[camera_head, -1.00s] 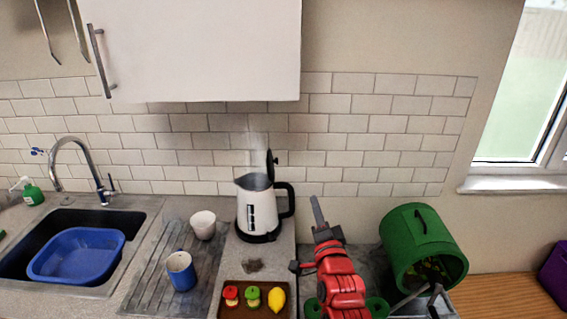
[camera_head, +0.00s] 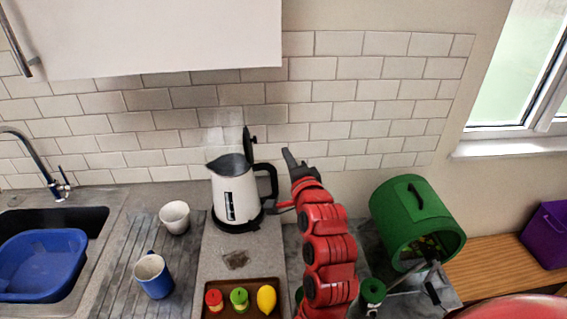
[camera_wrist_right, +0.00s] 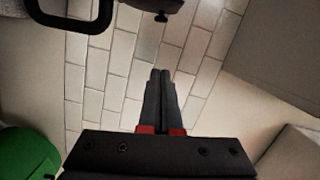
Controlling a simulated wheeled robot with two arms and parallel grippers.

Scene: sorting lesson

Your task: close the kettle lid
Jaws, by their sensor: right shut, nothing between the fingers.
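The white kettle (camera_head: 234,196) stands upright on its dark base on the counter. Its dark lid (camera_head: 248,143) stands up open at the top, on the handle side. The black handle (camera_head: 268,184) is on its right; it also shows at the upper left of the right wrist view (camera_wrist_right: 103,14). In that view the lid's edge with a small knob (camera_wrist_right: 161,12) is at the top. My right gripper (camera_head: 289,155) is to the right of the kettle, near lid height, apart from it. Its fingers (camera_wrist_right: 160,85) are together and empty. My left gripper is not in view.
A white cup (camera_head: 174,217) and a blue-white mug (camera_head: 154,276) stand on the drainer to the left. A green bin (camera_head: 402,222) is at right. A cabinet (camera_head: 160,35) hangs above.

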